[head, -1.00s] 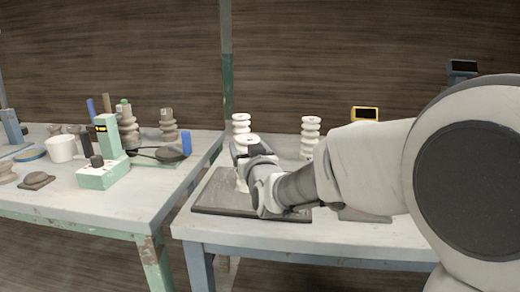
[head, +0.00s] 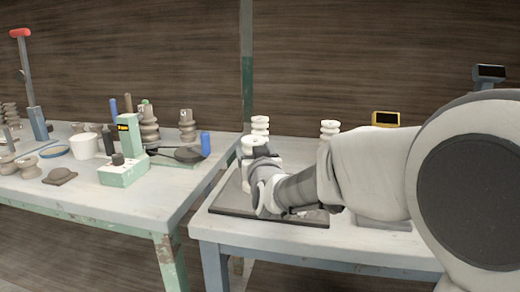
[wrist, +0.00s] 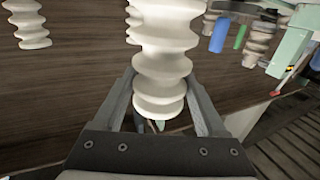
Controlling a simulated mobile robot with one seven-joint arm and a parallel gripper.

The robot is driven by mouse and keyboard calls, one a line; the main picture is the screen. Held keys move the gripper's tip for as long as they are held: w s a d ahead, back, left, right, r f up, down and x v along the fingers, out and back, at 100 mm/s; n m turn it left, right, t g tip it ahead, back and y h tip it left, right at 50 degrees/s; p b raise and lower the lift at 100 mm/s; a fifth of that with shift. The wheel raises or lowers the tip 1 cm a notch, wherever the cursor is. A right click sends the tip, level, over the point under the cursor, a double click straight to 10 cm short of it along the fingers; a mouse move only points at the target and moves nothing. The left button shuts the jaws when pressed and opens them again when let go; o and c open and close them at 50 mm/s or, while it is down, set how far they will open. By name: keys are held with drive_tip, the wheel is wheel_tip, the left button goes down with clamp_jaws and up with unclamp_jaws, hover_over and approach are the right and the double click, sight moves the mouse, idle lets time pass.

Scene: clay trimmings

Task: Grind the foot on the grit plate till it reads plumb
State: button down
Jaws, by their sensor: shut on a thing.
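My gripper (wrist: 160,110) is shut on a white ribbed insulator (wrist: 160,50), with one finger on each side of it in the wrist view. In the head view the insulator (head: 252,144) stands about upright over the left part of the dark grit plate (head: 230,205). My gripper (head: 250,172) and wrist hide most of its lower part. I cannot tell whether its foot touches the plate. A yellow-framed readout (head: 386,119) and a dark readout on a post (head: 489,73) stand behind; I can read no value on either.
Two more white insulators (head: 260,125) (head: 330,130) stand at the back of this bench. The left bench (head: 110,205) carries a green device (head: 128,140), a white tub (head: 84,146), brown insulators (head: 187,127) and a blue cylinder (head: 205,144). A gap separates the benches.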

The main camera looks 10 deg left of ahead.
drive_tip(key=d, duration=1.1)
drive_tip(key=shift+s, duration=0.15)
idle(1.0)
drive_tip(key=shift+a+r, duration=0.15)
drive_tip(key=shift+a, duration=4.25)
drive_tip(key=shift+a, duration=1.2)
drive_tip(key=shift+w+d, duration=0.1)
drive_tip(key=shift+w, duration=0.1)
drive_tip(key=d, duration=1.1)
drive_tip(key=shift+s, duration=0.2)
